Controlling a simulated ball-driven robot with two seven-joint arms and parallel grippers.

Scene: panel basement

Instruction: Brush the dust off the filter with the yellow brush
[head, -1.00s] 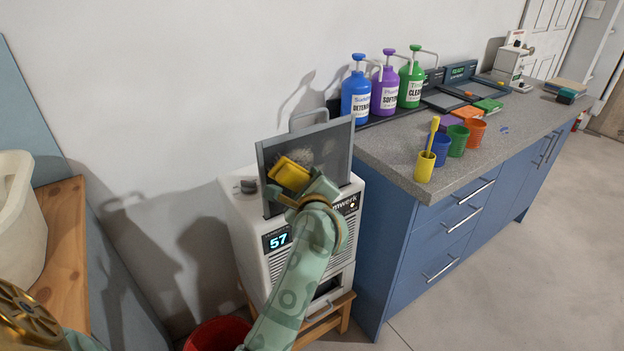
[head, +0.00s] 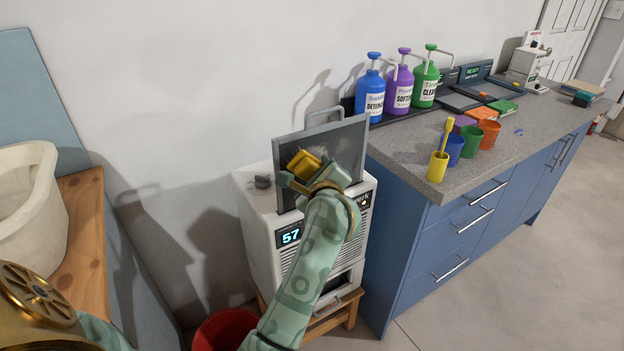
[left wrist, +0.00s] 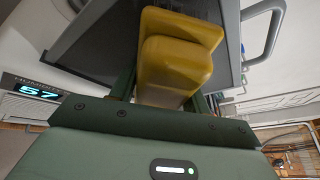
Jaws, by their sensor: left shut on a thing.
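The filter (head: 340,140) is a dark mesh panel in a grey frame with a handle on top. It stands upright out of the white machine (head: 262,222) with the lit 57. My left gripper (head: 312,181) is shut on the yellow brush (head: 303,161) in front of the filter's left half. The brush fills the middle of the left wrist view (left wrist: 175,55), with the filter behind it. Dark bristles show at its left end; I cannot tell whether they touch the mesh. Brush and gripper hide part of the filter, and remaining dust is unclear. My right gripper is out of view.
A small grey lump (head: 262,182) lies on the machine's top left. A red bucket (head: 222,330) stands on the floor below. The grey counter (head: 400,160) at right holds pump bottles and coloured cups. A cream tub (head: 30,200) sits on a wooden bench at left.

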